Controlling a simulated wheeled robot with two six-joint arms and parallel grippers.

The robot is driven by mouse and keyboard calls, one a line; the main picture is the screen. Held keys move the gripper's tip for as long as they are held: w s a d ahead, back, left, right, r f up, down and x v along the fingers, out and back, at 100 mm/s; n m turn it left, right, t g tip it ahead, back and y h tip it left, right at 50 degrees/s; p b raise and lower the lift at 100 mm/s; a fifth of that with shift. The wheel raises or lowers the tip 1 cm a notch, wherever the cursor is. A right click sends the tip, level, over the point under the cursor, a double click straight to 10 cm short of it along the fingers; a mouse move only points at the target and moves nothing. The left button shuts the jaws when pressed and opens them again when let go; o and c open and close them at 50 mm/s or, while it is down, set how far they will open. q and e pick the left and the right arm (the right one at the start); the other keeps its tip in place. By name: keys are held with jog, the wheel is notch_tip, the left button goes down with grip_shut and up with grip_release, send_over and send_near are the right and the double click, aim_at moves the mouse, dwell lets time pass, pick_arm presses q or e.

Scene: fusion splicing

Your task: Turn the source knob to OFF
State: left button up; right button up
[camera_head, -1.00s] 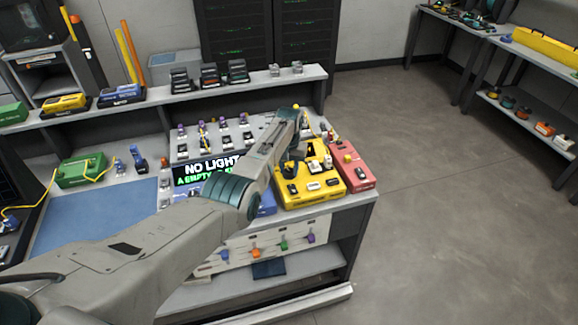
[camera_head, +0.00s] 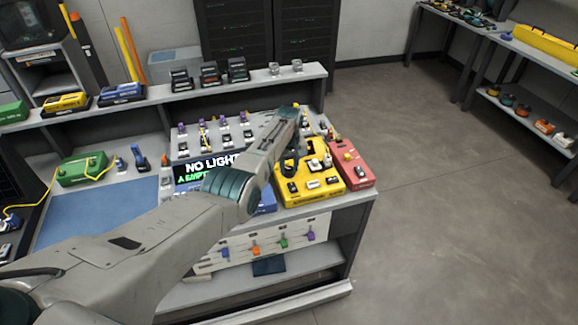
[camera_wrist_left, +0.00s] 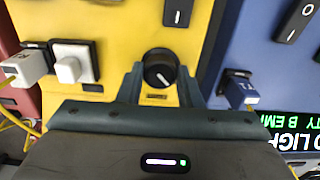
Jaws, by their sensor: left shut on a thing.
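The source knob (camera_wrist_left: 159,68) is a round black dial with a white pointer line. It sits on the yellow unit (camera_wrist_left: 122,22), and its line points to the lower right in the wrist view. My left gripper (camera_wrist_left: 160,76) has one finger on each side of the knob and is shut on it. In the head view the yellow unit (camera_head: 322,198) stands at the bench's right part, with my left gripper (camera_head: 289,163) at its left side. The knob is hidden there by my arm. My right gripper is in neither view.
A red unit (camera_head: 352,170) stands right of the yellow one, and a blue unit (camera_wrist_left: 262,55) is beside it. A display (camera_head: 203,168) reads "NO LIGHT", partly covered by my arm. White connectors (camera_wrist_left: 72,68) with a yellow cable are near the gripper.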

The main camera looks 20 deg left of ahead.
aim_at(289, 169)
pick_arm(q)
jog(key=shift+r, duration=0.1)
jog(key=o, duration=1)
jog(key=shift+r, duration=0.5)
notch_tip(289, 169, up, 10)
jog(key=shift+f+b, duration=0.1)
jog(key=shift+b, duration=0.5)
